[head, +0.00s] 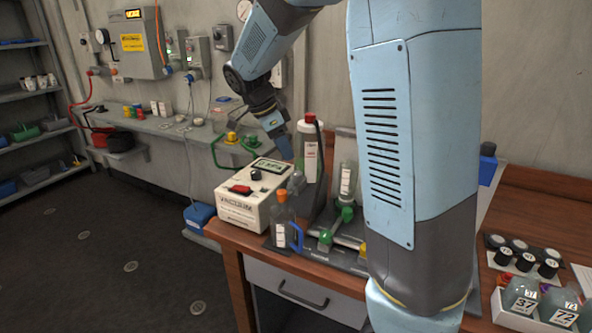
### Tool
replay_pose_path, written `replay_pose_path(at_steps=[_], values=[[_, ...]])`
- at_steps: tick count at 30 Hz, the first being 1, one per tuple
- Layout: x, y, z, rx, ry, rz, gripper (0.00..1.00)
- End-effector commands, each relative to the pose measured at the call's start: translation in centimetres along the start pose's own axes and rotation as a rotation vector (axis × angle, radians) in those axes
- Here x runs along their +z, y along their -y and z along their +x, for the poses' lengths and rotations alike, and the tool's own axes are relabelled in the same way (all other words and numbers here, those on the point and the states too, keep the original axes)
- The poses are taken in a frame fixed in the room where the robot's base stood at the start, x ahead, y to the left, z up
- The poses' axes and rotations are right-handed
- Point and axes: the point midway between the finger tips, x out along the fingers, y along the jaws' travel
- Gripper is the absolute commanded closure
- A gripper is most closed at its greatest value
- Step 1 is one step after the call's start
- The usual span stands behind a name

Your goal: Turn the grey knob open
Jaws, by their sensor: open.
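A small grey knob-like part (296,182) shows beside the white vacuum box, close to the neck of a dark bottle with a blue handle (282,227). I cannot tell which way it is turned. My gripper (286,154) is above it and slightly left, pointing down, apart from it as far as this view shows. The gripper is open and nothing shows between its fingers. The vacuum box (238,212) has a lit display and a red switch. Green knobs (347,214) sit on fittings to the right of the bottle.
A red-capped bottle (308,150) and a clear vessel (347,177) stand close behind. My arm hides the middle of the wooden bench (520,215). A white box of labelled bottles (512,319) and several black-capped jars stand at the right.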

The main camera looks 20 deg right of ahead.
Motion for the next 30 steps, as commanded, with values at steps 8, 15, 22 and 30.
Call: replay_pose_path(at_steps=[8,15,22,30], values=[[0.0,-0.1,4.9,0.002,-0.001,0.000,0.57],[0.0,0.0,7.4,0.001,0.000,-0.001,0.57],[0.0,0.0,8.0,-0.001,0.001,-0.001,0.57],[0.1,0.0,8.0,-0.001,0.001,-0.001,0.65]])
